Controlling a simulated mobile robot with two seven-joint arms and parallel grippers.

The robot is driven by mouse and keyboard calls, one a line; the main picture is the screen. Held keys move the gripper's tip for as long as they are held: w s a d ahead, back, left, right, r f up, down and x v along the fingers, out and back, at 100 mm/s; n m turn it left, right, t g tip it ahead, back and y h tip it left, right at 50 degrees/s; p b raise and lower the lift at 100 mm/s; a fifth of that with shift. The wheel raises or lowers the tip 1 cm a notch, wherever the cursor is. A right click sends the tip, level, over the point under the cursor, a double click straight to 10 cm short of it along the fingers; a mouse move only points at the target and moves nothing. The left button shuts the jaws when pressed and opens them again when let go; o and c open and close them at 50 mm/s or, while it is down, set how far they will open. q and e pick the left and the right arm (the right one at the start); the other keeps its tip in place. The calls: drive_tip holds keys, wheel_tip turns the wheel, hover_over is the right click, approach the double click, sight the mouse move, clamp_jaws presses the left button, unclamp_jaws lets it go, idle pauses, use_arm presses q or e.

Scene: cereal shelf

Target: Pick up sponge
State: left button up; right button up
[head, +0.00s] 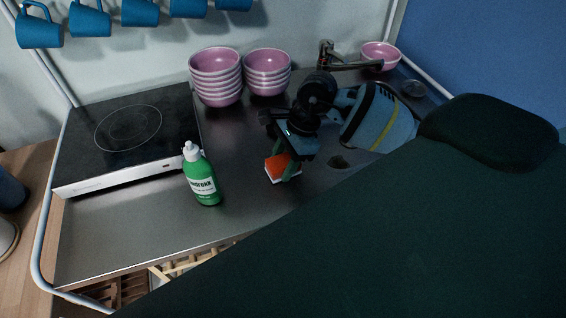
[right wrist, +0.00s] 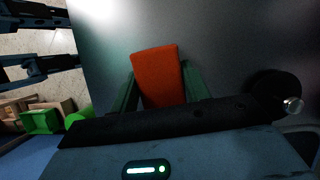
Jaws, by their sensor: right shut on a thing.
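The sponge (head: 280,167) is orange-red with a pale edge and is at the middle of the steel counter in the head view. It also shows in the right wrist view (right wrist: 158,72), upright between two dark green fingers. My right gripper (head: 287,170) is shut on the sponge, with a finger on each side of it. I cannot tell whether the sponge touches the counter. My left gripper is not in view.
A green soap bottle (head: 203,178) stands left of the sponge. Stacked pink bowls (head: 216,80) stand behind it. A black cooktop (head: 130,130) is at left. A tap (head: 328,56) and a pink bowl (head: 380,54) are at the back right. Blue mugs (head: 90,18) hang above.

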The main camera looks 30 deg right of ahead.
wheel_tip(320, 180, up, 3)
drive_tip(key=shift+f, duration=0.2)
drive_tip(key=shift+s+r, duration=0.15)
drive_tip(key=shift+s, duration=0.2)
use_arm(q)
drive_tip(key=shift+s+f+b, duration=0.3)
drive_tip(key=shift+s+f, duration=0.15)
use_arm(e)
drive_tip(key=s+r, duration=0.1)
drive_tip(key=s, duration=1.4)
drive_tip(key=shift+s+d+r, duration=0.2)
drive_tip(key=shift+r, duration=0.15)
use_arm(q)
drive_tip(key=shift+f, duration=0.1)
